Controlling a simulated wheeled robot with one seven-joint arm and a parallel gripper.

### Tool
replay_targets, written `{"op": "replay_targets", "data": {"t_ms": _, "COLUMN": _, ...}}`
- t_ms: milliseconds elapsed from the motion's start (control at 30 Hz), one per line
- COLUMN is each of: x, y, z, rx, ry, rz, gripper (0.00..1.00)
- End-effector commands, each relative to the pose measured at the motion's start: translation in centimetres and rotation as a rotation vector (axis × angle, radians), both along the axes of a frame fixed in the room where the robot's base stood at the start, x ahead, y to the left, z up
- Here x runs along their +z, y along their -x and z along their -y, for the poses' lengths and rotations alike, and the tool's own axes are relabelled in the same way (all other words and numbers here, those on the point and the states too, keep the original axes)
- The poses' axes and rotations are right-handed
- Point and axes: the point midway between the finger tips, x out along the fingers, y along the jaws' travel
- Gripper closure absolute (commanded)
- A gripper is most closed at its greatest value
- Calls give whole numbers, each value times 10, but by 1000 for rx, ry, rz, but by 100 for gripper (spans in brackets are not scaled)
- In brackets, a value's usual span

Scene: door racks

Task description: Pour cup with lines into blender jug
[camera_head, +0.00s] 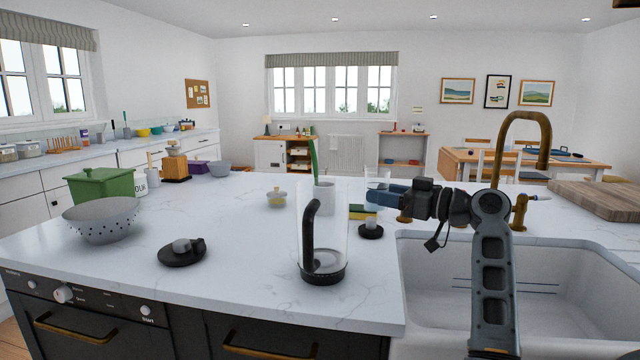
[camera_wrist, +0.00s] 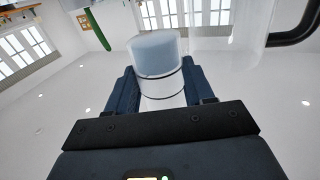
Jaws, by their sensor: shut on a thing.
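The blender jug (camera_head: 337,225) is a tall clear vessel with a black handle and black base, standing upright on the white island near its front edge, left of the sink. Part of its clear wall (camera_wrist: 228,28) and black handle (camera_wrist: 303,27) show at the upper right in the wrist view. My gripper (camera_head: 378,195) is above the counter, right of the jug and apart from it. It is shut on the cup with lines (camera_wrist: 160,88), a clear cup with thin dark bands and pale blue-grey contents. In the head view the cup (camera_head: 377,176) is faint and its tilt is hard to judge.
A black round lid (camera_head: 371,231) and a white pot (camera_head: 324,197) with a green item stand near the jug. Another black lid (camera_head: 182,252) and a grey colander (camera_head: 103,219) are at left. The sink (camera_head: 500,310) and brass tap (camera_head: 519,150) are at right.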

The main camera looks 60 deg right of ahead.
Motion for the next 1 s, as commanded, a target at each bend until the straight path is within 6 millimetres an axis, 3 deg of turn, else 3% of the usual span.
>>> {"op": "replay_targets", "data": {"t_ms": 867, "x": 20, "y": -13, "z": -15, "rx": -2, "ry": 262, "rz": -228, "gripper": 85}}
{"op": "replay_targets", "data": {"t_ms": 1000, "x": 54, "y": -17, "z": -19, "rx": 0, "ry": 319, "rz": -272, "gripper": 85}}
